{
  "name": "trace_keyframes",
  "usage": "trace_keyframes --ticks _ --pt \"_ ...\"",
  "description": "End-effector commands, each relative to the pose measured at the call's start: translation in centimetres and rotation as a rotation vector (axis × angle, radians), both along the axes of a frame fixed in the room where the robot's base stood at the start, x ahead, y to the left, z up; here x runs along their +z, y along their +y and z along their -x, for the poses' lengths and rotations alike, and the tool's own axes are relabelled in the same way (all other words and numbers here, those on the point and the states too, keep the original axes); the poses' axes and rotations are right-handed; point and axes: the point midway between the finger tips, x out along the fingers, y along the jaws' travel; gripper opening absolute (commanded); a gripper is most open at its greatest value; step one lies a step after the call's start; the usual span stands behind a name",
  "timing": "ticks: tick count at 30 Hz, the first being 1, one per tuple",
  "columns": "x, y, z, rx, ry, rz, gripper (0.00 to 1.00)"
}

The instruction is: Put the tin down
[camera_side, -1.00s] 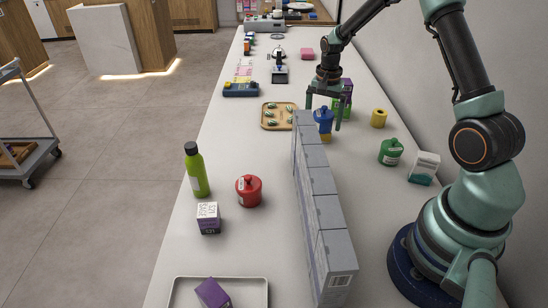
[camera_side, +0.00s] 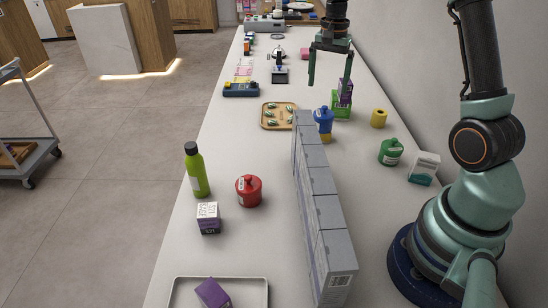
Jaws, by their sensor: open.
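A green and purple box stack (camera_side: 342,104) stands close behind the blue tin. A yellow cylinder (camera_side: 379,118), a white and teal box (camera_side: 424,168), a wooden tray (camera_side: 270,126), a green bottle (camera_side: 197,172) and a white and purple box (camera_side: 208,218) stand around.

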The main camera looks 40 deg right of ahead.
Motion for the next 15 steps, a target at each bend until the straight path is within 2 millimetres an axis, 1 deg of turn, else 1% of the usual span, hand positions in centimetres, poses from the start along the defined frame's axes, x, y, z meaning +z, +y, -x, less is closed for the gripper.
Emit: trace_keyframes --ticks 2,5,9,12,15 --pt "0.8 0.5 0.1 0.026 -0.011 0.005 1.0" --pt "2.4 2.1 0.5 0.104 -0.042 0.019 1.0" --pt "5.4 5.6 2.1 0.295 -0.113 0.056 1.0" --pt "7.1 8.3 3.7 0.447 -0.166 0.086 1.0" --pt "8.3 10.7 5.6 0.596 -0.217 0.12 1.0"
